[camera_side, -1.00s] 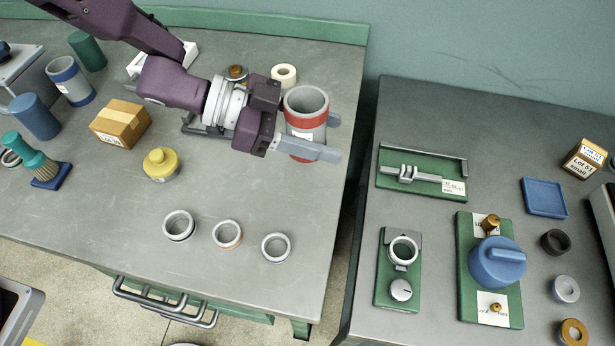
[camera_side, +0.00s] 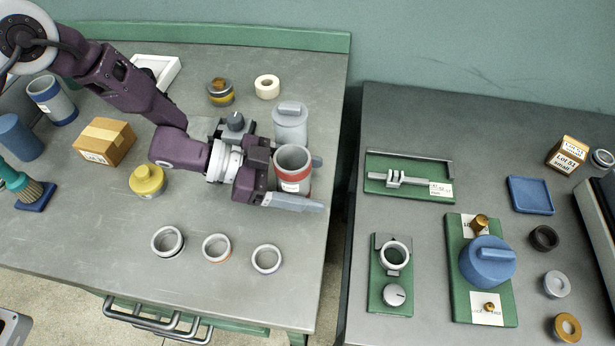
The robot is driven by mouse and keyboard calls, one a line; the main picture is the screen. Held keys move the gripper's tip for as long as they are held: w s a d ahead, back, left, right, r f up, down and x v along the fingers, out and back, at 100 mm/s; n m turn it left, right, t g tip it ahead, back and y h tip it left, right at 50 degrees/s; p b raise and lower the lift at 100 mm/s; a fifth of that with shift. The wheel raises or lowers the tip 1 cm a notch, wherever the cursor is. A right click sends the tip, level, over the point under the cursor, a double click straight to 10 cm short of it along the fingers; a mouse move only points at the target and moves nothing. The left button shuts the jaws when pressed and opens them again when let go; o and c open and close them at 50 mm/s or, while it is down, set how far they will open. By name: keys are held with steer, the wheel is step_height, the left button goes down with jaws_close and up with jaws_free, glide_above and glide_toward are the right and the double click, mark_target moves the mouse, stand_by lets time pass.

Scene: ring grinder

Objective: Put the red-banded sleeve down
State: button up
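The red-banded sleeve (camera_side: 292,160) is a grey, open-topped cylinder with a red band and a white label. It is upright near the right edge of the left table. My gripper (camera_side: 304,181) has one finger on the far side of the sleeve and one on the near side, and appears shut on it. The near finger covers the sleeve's lower part, so I cannot tell whether its base touches the tabletop.
A grey lidded canister (camera_side: 290,122) stands just behind the sleeve. A white tape roll (camera_side: 267,86) and banded jar (camera_side: 220,92) are further back. A yellow pot (camera_side: 147,181) is left. Several rings, including a purple-based one (camera_side: 267,259), lie in front. A gap separates the right table (camera_side: 340,300).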

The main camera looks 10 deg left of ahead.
steer(key=shift+a+r, duration=0.2)
steer(key=shift+r, duration=0.05)
steer(key=v, duration=1.1)
steer(key=shift+s+a, duration=0.15)
steer(key=shift+a, duration=0.15)
